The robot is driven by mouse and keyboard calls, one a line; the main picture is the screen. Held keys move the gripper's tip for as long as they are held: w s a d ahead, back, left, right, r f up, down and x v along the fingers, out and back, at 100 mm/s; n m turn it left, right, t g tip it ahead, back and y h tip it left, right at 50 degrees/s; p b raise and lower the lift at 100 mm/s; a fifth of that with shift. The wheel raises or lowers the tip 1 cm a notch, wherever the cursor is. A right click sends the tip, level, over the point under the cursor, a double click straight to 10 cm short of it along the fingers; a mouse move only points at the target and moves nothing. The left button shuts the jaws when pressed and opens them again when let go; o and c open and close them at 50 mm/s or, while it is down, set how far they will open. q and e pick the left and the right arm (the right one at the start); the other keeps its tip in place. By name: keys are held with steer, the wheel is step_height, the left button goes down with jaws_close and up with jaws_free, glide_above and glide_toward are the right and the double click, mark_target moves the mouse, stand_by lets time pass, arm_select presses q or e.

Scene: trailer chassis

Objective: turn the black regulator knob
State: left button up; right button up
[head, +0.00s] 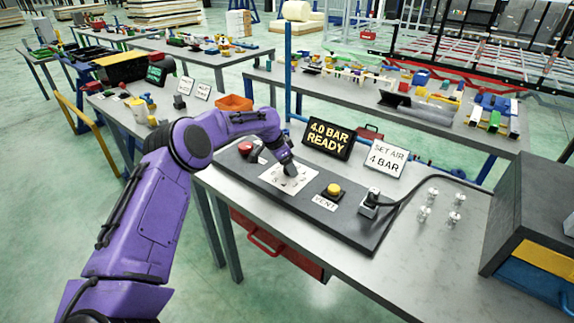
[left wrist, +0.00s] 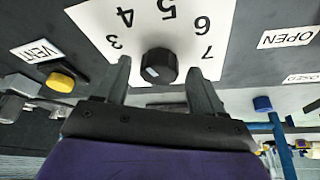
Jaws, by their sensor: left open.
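The black regulator knob (left wrist: 158,66) stands on a white dial plate (left wrist: 95,22) numbered 3 to 7 in the left wrist view. A pale mark shows on the knob's lower left side in that view. My left gripper (left wrist: 160,72) is open, with one finger on each side of the knob and visible gaps between. In the head view my left gripper (head: 289,170) points down over the dial plate (head: 301,182) and hides the knob. A display (head: 328,138) reads "4.0 BAR READY", and a card (head: 387,157) reads "SET AIR 4 BAR". My right gripper is not in view.
A yellow VENT button (head: 333,190) and a cabled connector (head: 370,203) sit right of the dial on the dark panel. Several clear pieces and a grey box (head: 530,215) are further right.

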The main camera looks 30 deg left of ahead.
arm_select(q)
steer(key=b+v, duration=0.2)
steer(key=v, duration=0.8)
steer(key=shift+r, duration=0.25)
steer(key=shift+a, duration=0.1)
